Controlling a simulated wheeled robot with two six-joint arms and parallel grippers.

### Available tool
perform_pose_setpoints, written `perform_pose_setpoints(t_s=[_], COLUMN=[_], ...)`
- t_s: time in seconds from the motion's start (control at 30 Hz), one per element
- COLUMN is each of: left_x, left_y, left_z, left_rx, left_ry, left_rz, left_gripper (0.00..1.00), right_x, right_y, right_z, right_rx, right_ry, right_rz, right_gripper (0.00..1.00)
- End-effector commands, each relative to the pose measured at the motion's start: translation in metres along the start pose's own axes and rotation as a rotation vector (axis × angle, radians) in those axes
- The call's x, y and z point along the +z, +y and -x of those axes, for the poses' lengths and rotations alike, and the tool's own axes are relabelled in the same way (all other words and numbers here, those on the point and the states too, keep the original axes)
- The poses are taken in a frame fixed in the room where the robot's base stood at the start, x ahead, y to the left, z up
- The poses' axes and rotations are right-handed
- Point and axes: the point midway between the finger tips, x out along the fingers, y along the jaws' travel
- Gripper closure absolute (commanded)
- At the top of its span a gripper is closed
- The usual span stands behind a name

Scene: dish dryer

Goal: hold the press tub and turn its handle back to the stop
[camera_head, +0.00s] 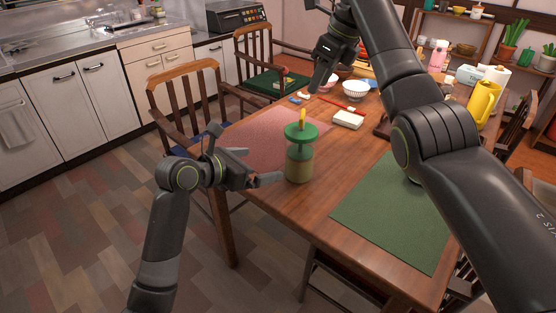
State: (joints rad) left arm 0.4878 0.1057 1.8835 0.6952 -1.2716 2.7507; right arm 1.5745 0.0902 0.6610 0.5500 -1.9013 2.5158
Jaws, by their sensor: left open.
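The press tub (299,168) stands upright near the table's front left edge, by the pink mat.
The wooden table (318,205) carries a pink mat (265,135) and a green mat (395,215). A white block (348,120), a red stick, bowls (355,90) and a yellow pitcher (482,104) stand farther back. Chairs surround the table. Bare wood lies right of the tub.

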Motion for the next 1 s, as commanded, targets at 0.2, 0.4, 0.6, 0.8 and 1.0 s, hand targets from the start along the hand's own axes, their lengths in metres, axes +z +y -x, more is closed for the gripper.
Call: perform_pose_setpoints(t_s=[0.2,0.4,0.6,0.8,1.0], left_x=[0.000,-0.001,0.000,-0.001,-0.001], left_y=[-0.001,-0.001,-0.001,-0.001,-0.001], left_z=[-0.037,-0.071,-0.102,-0.130,-0.150], left_rx=[-0.003,-0.002,-0.001,-0.001,-0.001], left_ry=[0.001,0.002,0.002,0.004,0.003], left_rz=[0.002,0.000,-0.002,-0.002,-0.002], left_gripper=[0.00,0.00,0.00,0.00,0.00], right_x=[0.000,0.000,0.000,0.000,0.000], right_y=[0.000,0.000,0.000,0.000,0.000], right_z=[0.000,0.000,0.000,0.000,0.000], right_rx=[0.000,0.000,0.000,0.000,0.000], right_ry=[0.000,0.000,0.000,0.000,0.000], right_rz=[0.000,0.000,0.000,0.000,0.000], right_gripper=[0.64,0.64,0.64,0.64,0.64])
